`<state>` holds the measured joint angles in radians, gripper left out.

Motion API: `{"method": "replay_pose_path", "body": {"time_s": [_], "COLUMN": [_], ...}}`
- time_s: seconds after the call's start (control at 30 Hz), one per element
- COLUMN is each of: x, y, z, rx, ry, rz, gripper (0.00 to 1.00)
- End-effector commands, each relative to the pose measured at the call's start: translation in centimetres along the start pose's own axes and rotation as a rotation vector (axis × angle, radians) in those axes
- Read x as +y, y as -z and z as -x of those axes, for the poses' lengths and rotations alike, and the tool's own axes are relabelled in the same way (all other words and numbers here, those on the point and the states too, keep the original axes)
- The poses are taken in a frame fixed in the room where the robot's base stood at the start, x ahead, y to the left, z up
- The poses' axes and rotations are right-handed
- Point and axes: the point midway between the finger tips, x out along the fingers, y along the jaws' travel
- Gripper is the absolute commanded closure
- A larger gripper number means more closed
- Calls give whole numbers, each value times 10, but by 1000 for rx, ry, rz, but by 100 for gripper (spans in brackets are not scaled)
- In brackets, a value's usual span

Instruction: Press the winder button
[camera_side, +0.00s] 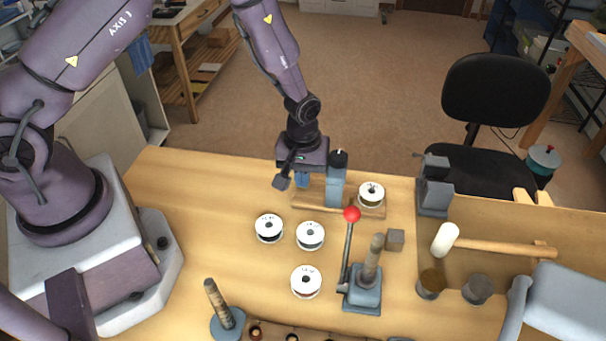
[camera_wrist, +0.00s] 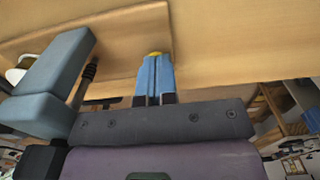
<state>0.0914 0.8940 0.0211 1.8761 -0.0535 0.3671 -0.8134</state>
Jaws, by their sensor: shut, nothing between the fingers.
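The winder is a wooden board (camera_side: 330,208) on the bench with a blue-grey post (camera_side: 336,186), a black knob on top and a white spool (camera_side: 371,193) at its right end. My gripper (camera_side: 302,184) points down just left of the post, over the board's left end. Its blue fingers (camera_wrist: 154,66) are shut with nothing between them. In the wrist view the grey-blue post (camera_wrist: 50,75) stands at the left, close to my gripper. A yellow patch (camera_wrist: 155,54) shows at the fingertips; I cannot tell if it is the button. No button shows clearly in the side view.
Several white spools, one here (camera_side: 310,236), lie in front of the winder. A lever with a red ball (camera_side: 352,214) rises from a grey press (camera_side: 362,290) at the right front. A mallet (camera_side: 490,245) lies further right.

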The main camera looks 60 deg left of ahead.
Motion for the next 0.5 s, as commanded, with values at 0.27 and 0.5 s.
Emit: {"method": "replay_pose_path", "body": {"time_s": [0.27, 0.5], "x": [0, 0], "y": [0, 0], "z": [-1, -19], "rx": [0, 1], "ry": [0, -1], "rz": [0, 0], "gripper": [100, 100]}}
